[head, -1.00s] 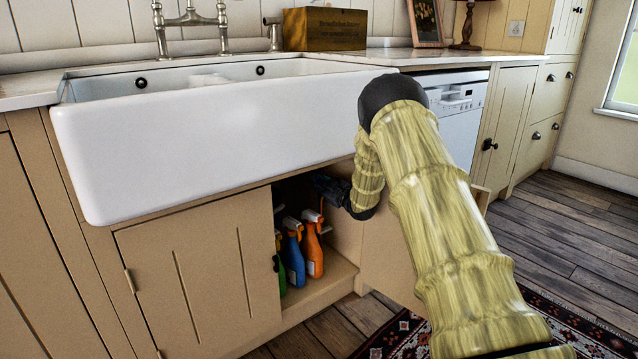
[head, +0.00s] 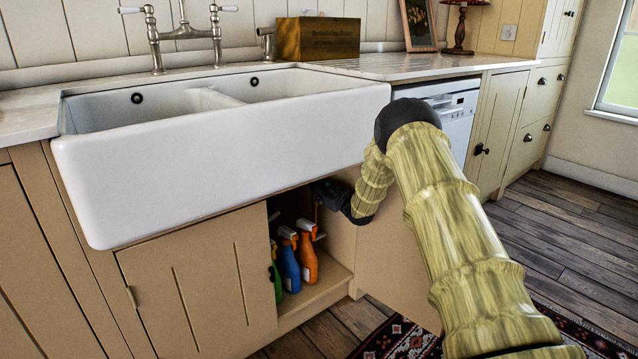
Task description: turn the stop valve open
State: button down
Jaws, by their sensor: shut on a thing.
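My gripper (head: 324,190) is a dark shape reaching into the open cupboard under the white sink, at the upper right of the opening, just below the sink's underside. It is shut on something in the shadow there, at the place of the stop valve. The valve's handle and its angle are hidden by the dark and by my gripper. A thin upright line, possibly a pipe, shows faintly just below my gripper.
Orange (head: 307,260) and blue (head: 290,265) spray bottles and a partly hidden green one (head: 276,283) stand below and left of my gripper. The left cupboard door (head: 200,285) is closed. The sink (head: 220,180) overhangs the opening. A patterned rug (head: 400,337) lies in front.

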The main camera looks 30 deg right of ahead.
jog(key=shift+s+d+f+m+p, duration=0.1)
jog(key=shift+d+f+m+p, duration=0.2)
jog(key=shift+d+m, duration=0.1)
jog(key=c, duration=1.4)
grip_release()
jog(key=shift+s+d+r, duration=0.1)
jog(key=shift+c, duration=0.2)
jog(key=shift+a+r, duration=0.15)
jog(key=shift+a, duration=0.05)
jog(key=shift+w, duration=0.2)
